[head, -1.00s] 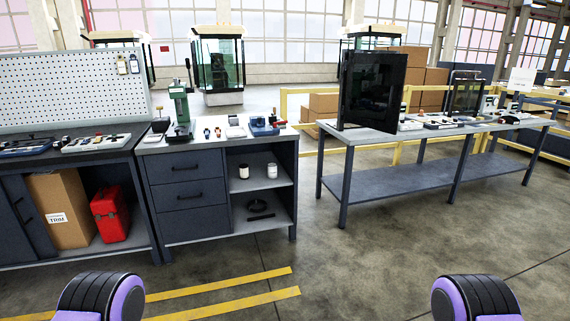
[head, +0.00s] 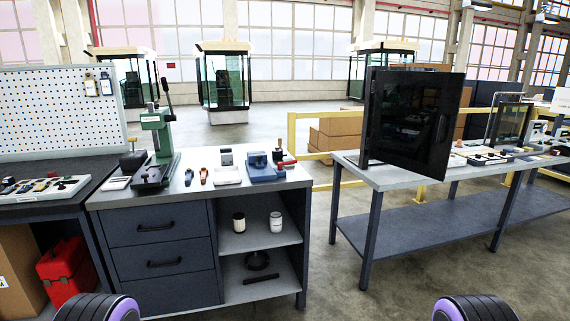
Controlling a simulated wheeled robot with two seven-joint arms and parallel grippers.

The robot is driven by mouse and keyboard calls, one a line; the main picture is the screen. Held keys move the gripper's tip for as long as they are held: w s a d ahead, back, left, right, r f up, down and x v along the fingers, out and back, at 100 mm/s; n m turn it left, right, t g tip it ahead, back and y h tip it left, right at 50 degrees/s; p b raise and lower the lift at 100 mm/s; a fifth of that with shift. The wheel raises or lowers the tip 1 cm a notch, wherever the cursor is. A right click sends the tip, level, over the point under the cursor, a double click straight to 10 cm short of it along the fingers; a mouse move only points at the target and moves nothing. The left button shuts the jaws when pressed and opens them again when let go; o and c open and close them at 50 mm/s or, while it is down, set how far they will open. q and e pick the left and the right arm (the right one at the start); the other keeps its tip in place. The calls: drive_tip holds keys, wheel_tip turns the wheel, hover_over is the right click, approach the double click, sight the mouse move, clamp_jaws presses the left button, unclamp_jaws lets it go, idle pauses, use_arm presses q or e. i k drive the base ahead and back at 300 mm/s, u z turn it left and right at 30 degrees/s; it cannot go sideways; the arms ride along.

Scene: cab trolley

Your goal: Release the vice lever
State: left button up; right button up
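A small blue device that looks like the vice (head: 262,170) sits on the light top of the drawer bench, near its right end. A red piece (head: 286,163) shows at its right side, and a small dark upright part stands just behind that. I cannot tell which of these is the lever or how it is set. Neither of my grippers is in view. Only rounded black and purple parts of my own arms show at the bottom left and bottom right, well apart from the vice.
A green press (head: 157,142) with a raised dark handle stands left on the drawer bench (head: 190,202). Small tools and a white tray (head: 227,175) lie between. A dark glass door panel (head: 410,120) stands on the right table (head: 400,180). Floor between bench and table is clear.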

sight(280, 165)
drive_tip(key=z, duration=0.7)
drive_tip(key=i, duration=2.1)
drive_tip(key=u, duration=0.65)
